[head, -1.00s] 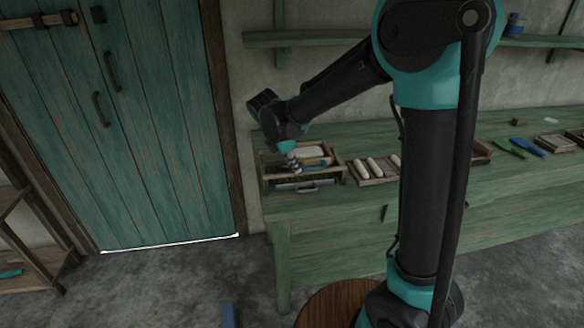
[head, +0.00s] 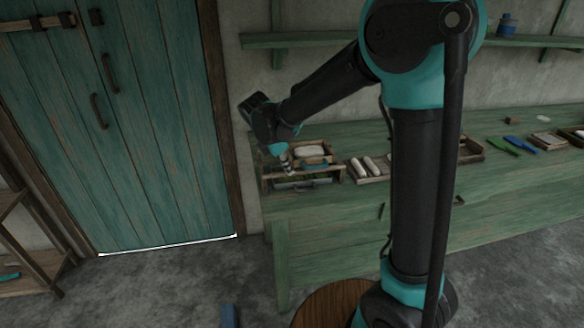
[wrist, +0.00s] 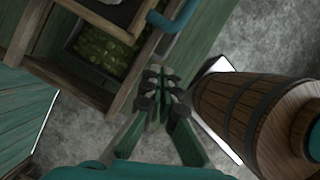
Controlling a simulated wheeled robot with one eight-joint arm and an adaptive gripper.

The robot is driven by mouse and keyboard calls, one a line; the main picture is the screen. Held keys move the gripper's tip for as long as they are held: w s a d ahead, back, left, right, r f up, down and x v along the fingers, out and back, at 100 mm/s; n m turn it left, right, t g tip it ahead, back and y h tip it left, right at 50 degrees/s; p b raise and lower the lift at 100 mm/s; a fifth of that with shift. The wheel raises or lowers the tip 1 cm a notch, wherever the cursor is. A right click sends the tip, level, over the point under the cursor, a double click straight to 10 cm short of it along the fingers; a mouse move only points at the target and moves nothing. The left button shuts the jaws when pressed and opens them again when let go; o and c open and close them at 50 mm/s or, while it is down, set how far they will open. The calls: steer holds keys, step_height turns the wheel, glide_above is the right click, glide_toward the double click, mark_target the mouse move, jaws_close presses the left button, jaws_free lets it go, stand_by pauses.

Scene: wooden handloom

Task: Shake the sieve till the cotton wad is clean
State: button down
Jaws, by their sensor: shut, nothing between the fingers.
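A wooden stand or frame (head: 335,172) sits at the left end of the green bench. A pale wad (head: 311,150), apparently the cotton, lies in a wooden-rimmed holder there, which may be the sieve. In the wrist view, part of a wooden rim (wrist: 128,10) and a curved blue handle (wrist: 176,18) show at the top. Below is a dark box of greenish-brown bits (wrist: 100,50). My gripper (head: 288,164) is at the left front of the frame. In the wrist view my gripper (wrist: 160,80) is shut and empty, beside the frame and below the blue handle.
A tray of pale rolls (head: 370,168) stands right of the frame on the bench (head: 340,212). Green and blue tools (head: 520,143) lie farther right. A banded wooden barrel (wrist: 235,105) stands on the floor. A teal door (head: 150,130) is at the left.

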steer(key=v, duration=0.9)
steer(key=w+d+r+n+g+y, duration=0.1)
steer(key=w+d+r+n+y, duration=0.3)
steer(key=n, duration=0.7)
steer(key=w+d+f+n+g, duration=0.1)
steer(key=w+d+n, duration=0.1)
steer(key=d+n, duration=0.65)
steer(key=w+d+r+n+g+y, duration=0.2)
steer(key=w+d+n, duration=0.1)
steer(key=n, duration=1)
steer(key=x, duration=0.6)
steer(key=w+x, duration=0.1)
steer(key=x, duration=0.2)
steer(key=shift+a+f, duration=0.1)
steer(key=shift+f, duration=0.05)
steer(key=shift+s+a+f+t, duration=0.15)
steer(key=shift+s+a+f, duration=0.1)
steer(key=shift+a+f, duration=0.35)
steer(key=shift+s+a+f+t, duration=0.15)
steer(key=shift+s+a+f, duration=0.1)
steer(key=shift+a+f, duration=0.35)
steer(key=shift+s+a+f, duration=0.15)
steer(key=shift+a+f, duration=0.1)
steer(key=shift+a, duration=0.3)
